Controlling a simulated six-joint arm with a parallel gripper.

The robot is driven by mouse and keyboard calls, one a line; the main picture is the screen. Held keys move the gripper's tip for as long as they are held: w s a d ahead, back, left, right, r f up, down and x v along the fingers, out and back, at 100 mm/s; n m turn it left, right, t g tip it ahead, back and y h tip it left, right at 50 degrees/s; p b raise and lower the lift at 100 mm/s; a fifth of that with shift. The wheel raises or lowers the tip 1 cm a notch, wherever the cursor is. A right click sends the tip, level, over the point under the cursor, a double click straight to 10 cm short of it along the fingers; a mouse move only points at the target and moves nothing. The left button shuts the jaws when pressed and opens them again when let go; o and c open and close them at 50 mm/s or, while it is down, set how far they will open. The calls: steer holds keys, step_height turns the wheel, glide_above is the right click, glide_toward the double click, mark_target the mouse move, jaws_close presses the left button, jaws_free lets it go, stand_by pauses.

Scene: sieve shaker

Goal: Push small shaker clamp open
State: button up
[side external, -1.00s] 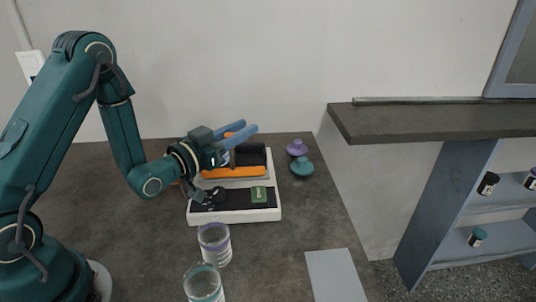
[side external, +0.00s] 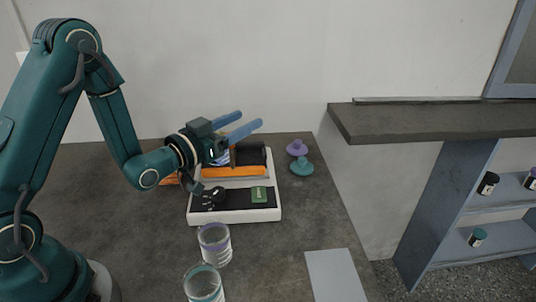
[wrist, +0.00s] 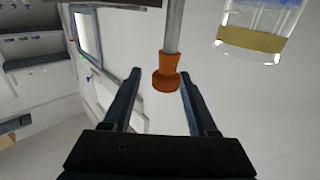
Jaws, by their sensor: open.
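The shaker (side external: 264,214) has a white base and a dark front panel with a black knob and a green display. An orange bar (side external: 240,172) lies across its top, with another orange piece (side external: 168,180) at its left. My gripper (side external: 250,118) is open above the shaker, its blue fingers pointing right and slightly up. In the wrist view, a grey rod with an orange end (wrist: 165,76), apparently a clamp part, shows between the fingers of my gripper (wrist: 160,84); contact cannot be told. My wrist hides part of the shaker.
A jar with yellowish contents (wrist: 256,30) is at the wrist view's upper right. Two clear jars (side external: 215,246) (side external: 204,284) stand in front of the shaker. Purple (side external: 297,148) and teal (side external: 302,166) lids lie right of it. A shelf (side external: 440,120) stands at right.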

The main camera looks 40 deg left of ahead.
steer(key=s+a+r, duration=0.6)
steer(key=a+r, duration=0.3)
steer(key=a, duration=0.1)
steer(key=shift+d+r, duration=0.1)
stand_by(0.4)
steer(key=d+r+m+h, duration=0.25)
steer(key=d+r, duration=0.35)
steer(key=d, duration=0.3)
steer(key=s+d+f+n+g+y, duration=0.1)
steer(key=s+d+f+g, duration=0.1)
steer(key=s+f+g, duration=0.4)
steer(key=s+d+f+n+g+y, duration=0.1)
steer(key=s+d+f+g, duration=0.2)
steer(key=s, duration=0.9)
step_height(320, 180, down, 5)
steer(key=g, duration=0.3)
steer(key=shift+d+f, duration=0.15)
steer(key=shift+d, duration=0.05)
